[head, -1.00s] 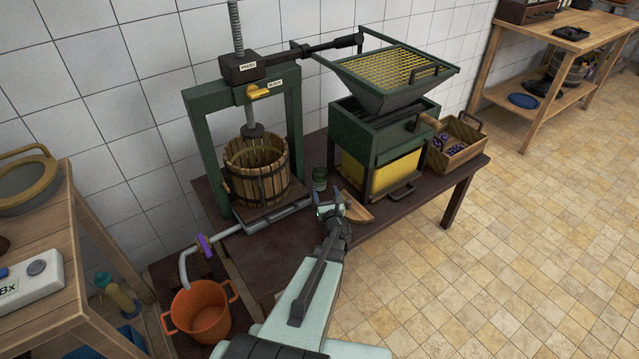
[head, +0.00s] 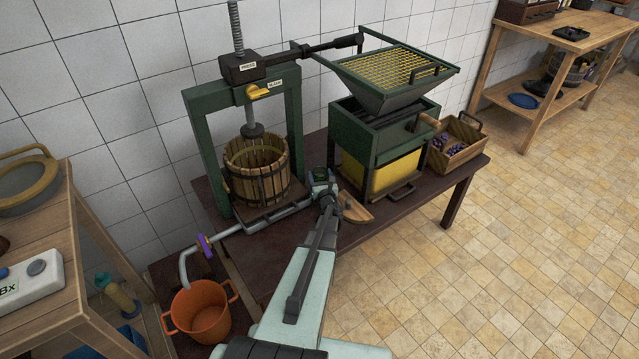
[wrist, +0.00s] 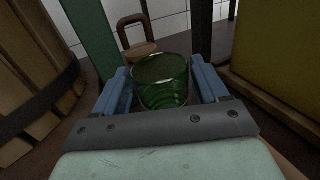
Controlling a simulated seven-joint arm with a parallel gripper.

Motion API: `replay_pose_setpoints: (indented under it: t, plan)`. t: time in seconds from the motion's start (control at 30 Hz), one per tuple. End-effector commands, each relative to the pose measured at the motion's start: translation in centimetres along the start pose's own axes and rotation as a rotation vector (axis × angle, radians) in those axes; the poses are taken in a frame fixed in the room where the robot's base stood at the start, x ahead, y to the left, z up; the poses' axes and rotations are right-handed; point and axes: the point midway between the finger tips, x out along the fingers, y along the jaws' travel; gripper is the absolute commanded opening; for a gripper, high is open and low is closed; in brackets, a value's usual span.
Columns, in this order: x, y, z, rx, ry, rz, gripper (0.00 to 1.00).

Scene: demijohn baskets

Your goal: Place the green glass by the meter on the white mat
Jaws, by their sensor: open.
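The green glass (wrist: 162,82) stands upright on the dark table, seen in the wrist view between the two blue fingers of my gripper (wrist: 164,92). The fingers are open, one on each side of it; I cannot tell whether either touches it. In the head view my gripper (head: 320,180) is at the table between the press and the crusher and largely hides the glass. A white meter marked Bx (head: 28,282) lies on the wooden table at the left edge. I cannot make out a white mat.
The press's slatted basket (head: 256,168) stands left of my gripper, the green and yellow crusher (head: 385,150) right. A curved wooden piece (head: 356,207) lies just right of my gripper. An orange bucket (head: 200,310) stands low at the left, below the spout pipe (head: 225,235).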

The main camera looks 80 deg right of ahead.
Motion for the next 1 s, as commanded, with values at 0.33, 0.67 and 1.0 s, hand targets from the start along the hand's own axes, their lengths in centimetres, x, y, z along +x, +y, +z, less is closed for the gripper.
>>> replay_pose_setpoints:
  t: [0.33, 0.67, 1.0]
  plan:
    - [3.5, 0.0, 0.0, 0.001, -0.001, 0.000, 0.73]
    - [3.4, 0.0, 0.0, 0.000, 0.000, 0.000, 0.57]
    - [3.4, -0.1, -0.1, 0.000, 0.001, 0.000, 0.24]
